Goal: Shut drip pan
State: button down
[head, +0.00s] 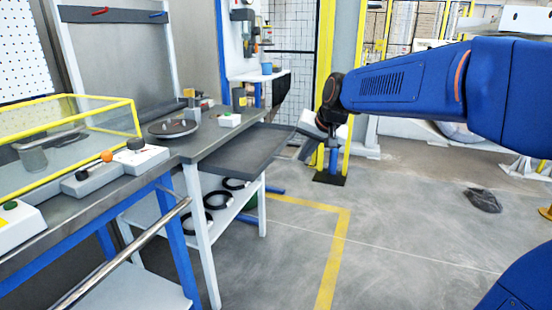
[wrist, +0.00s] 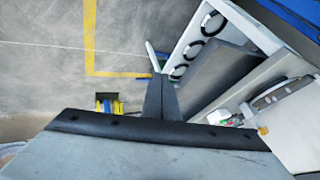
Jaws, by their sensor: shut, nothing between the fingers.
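The drip pan (head: 240,150) is a dark grey, shallow tray that sticks out from under the workbench top, so it stands open. In the wrist view the drip pan (wrist: 218,72) lies just right of my fingers. My gripper (head: 306,150) is just beyond the pan's outer right end in the head view, pointing down. In the wrist view my gripper (wrist: 160,80) shows its two dark fingers together, with nothing between them. The fingertips are close to the pan's outer edge; I cannot tell whether they touch it.
Black rings (head: 216,199) lie on the shelf below. The floor in front is open, with a yellow line (head: 335,250).

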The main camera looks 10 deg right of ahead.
jog(key=w+a+f, duration=0.3)
jog(key=w, duration=0.4)
jog(key=w+a+f, duration=0.3)
jog(key=w+f, duration=0.1)
jog(key=w, duration=0.3)
jog(key=shift+w+f+m, duration=0.15)
jog(key=shift+f+m, duration=0.1)
jog(key=shift+m, duration=0.15)
send_near(233, 156)
jog(key=x, duration=0.5)
jog(key=shift+f, duration=0.15)
